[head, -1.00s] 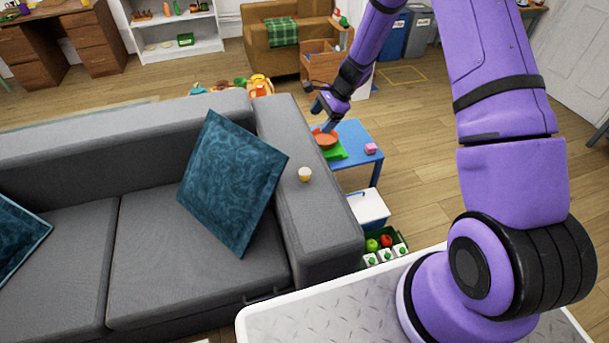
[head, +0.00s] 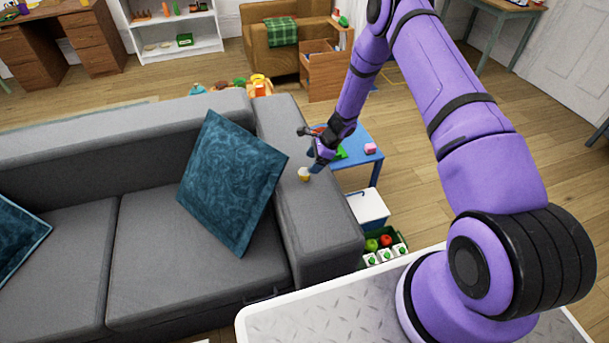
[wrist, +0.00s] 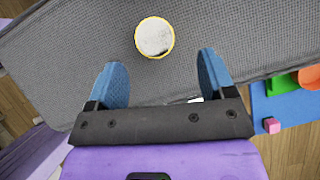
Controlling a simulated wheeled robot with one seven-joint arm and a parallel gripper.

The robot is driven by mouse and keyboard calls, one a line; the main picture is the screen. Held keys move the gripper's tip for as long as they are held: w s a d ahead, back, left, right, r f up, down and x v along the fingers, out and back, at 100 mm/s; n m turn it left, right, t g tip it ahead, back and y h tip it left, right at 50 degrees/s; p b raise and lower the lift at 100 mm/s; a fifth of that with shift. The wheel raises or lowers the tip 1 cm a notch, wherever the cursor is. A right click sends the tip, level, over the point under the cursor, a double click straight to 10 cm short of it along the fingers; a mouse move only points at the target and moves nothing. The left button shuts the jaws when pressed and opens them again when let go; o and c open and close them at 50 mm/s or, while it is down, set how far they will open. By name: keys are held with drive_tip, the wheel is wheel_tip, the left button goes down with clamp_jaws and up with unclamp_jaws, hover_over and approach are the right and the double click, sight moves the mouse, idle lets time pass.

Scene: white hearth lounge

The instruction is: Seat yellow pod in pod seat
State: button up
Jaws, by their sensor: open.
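The yellow pod (head: 304,174) sits on the grey sofa armrest (head: 328,222), with a yellow side and a whitish top. In the wrist view the pod (wrist: 155,37) shows as a pale disc with a yellow rim, ahead of my fingertips and roughly midway between them. My gripper (head: 312,168) is just beside the pod in the head view. In the wrist view my gripper (wrist: 156,72) has its blue fingers spread apart with nothing between them. I cannot make out the pod seat for certain in either view.
A blue table (head: 370,160) with a pink block (head: 370,148) stands beyond the armrest. A teal cushion (head: 232,182) leans on the sofa to the left. A white-lidded box (head: 369,209) and a green crate (head: 366,262) of fruit and cartons stand right of the armrest.

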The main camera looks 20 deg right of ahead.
sight(305, 171)
drive_tip(key=x, duration=0.4)
drive_tip(key=shift+s+a+f, duration=0.1)
drive_tip(key=shift+s+a, duration=0.15)
drive_tip(key=shift+a, duration=0.15)
drive_tip(key=shift+w+a+f, duration=0.1)
drive_tip(key=shift+a+f, duration=0.05)
drive_tip(key=shift+f, duration=0.2)
drive_tip(key=c, duration=1)
drive_tip(key=shift+r, duration=0.15)
drive_tip(key=shift+c, duration=0.2)
